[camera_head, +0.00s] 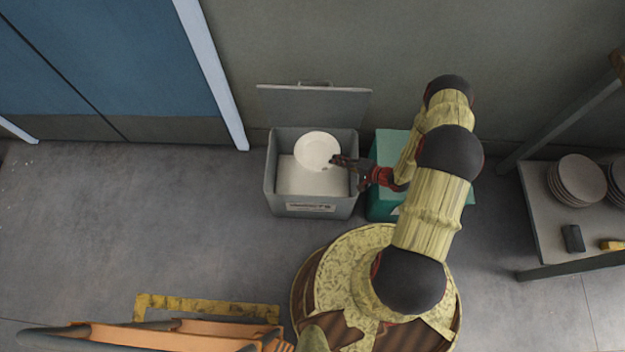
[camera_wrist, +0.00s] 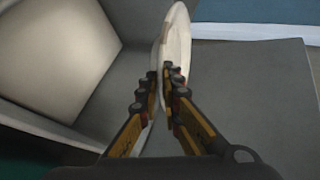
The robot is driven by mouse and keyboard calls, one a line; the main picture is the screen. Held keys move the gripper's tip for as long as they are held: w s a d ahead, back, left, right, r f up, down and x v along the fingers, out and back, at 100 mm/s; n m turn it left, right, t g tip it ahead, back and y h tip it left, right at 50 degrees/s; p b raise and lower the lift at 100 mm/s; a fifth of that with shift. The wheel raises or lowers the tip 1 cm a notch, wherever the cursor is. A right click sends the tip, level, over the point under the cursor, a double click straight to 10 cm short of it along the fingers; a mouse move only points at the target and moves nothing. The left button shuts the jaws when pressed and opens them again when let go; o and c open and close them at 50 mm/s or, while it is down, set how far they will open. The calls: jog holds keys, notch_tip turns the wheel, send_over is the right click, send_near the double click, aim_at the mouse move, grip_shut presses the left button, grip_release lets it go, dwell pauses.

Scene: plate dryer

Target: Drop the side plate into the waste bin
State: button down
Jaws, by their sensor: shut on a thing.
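The white side plate (camera_head: 317,150) is over the open grey bin in the head view. My gripper (camera_head: 338,161) is shut on the plate's right edge. In the wrist view, the plate (camera_wrist: 176,42) stands nearly edge-on between the fingertips of my gripper (camera_wrist: 162,88). The grey waste bin (camera_head: 312,208) has its lid (camera_head: 314,104) raised at the back and a label on its front. The bin's light inner floor shows below the plate. The exact height of the plate over the bin is hard to tell.
A green bin (camera_head: 385,150) stands right of the grey one, partly under my arm. A table (camera_head: 550,235) at the right holds plate stacks (camera_head: 577,180), a dark block (camera_head: 573,238) and a yellow item (camera_head: 611,245). An orange object (camera_head: 170,338) lies at the lower left. Left floor is clear.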

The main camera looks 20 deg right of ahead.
jog(key=c, duration=1.9)
grip_release()
jog(key=v, duration=1.2)
jog(key=shift+f, duration=0.15)
